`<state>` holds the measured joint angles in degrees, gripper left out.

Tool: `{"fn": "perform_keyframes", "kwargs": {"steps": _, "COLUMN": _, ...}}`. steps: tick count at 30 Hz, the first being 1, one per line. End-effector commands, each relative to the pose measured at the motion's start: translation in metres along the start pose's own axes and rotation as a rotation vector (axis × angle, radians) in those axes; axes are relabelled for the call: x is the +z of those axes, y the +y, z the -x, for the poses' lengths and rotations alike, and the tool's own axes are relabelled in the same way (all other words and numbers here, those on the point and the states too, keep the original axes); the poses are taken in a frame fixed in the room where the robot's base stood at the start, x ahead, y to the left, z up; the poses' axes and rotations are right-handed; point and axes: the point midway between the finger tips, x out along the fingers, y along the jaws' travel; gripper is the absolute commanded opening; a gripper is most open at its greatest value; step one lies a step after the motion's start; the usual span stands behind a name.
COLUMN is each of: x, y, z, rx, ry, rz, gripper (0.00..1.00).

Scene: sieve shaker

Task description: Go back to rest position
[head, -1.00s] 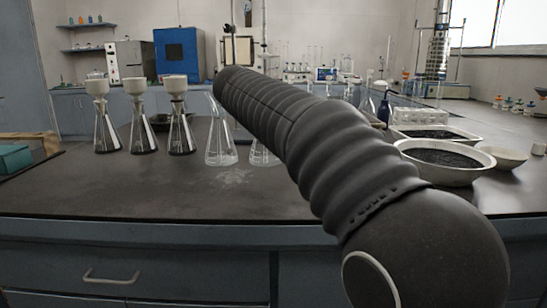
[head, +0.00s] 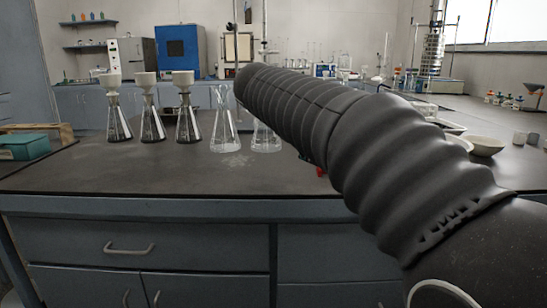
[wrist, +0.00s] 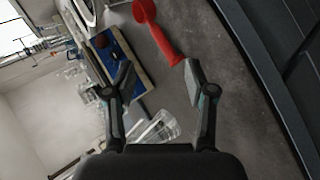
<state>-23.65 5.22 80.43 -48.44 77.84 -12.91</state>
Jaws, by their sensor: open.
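My arm (head: 330,115) stretches from the lower right across the bench in the head view, and its gripper end is hidden there. In the wrist view my gripper (wrist: 161,80) has its two fingers spread apart with nothing held between them. A red tool (wrist: 158,32), perhaps a scoop, lies on the dark bench beyond the fingertips. A clear glass flask (wrist: 158,130) shows between and behind the fingers; I cannot tell whether they touch. A blue mat or tray with a wooden edge (wrist: 133,72) lies beyond the left finger.
Three funnel-topped flasks (head: 152,122) with dark contents stand at the left of the bench. Clear empty flasks (head: 225,135) stand beside them. A pale bowl (head: 486,146) and small cups stand at the right. The front bench top (head: 130,180) is clear.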

Motion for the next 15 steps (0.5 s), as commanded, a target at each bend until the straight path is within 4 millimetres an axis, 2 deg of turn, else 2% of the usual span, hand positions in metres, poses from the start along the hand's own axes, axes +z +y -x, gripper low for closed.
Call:
{"fn": "perform_keyframes", "kwargs": {"steps": 8, "x": 0.064, "y": -0.027, "z": -0.01, "rx": -0.131, "ry": 0.023, "rz": -0.102, "gripper": 0.55}}
{"fn": "perform_keyframes", "kwargs": {"steps": 11, "x": 0.098, "y": -0.049, "z": -0.014, "rx": -0.205, "ry": 0.034, "rz": -0.168, "gripper": 0.55}}
{"fn": "perform_keyframes", "kwargs": {"steps": 15, "x": 0.148, "y": -0.09, "z": -0.016, "rx": -0.318, "ry": 0.053, "rz": -0.289, "gripper": 0.55}}
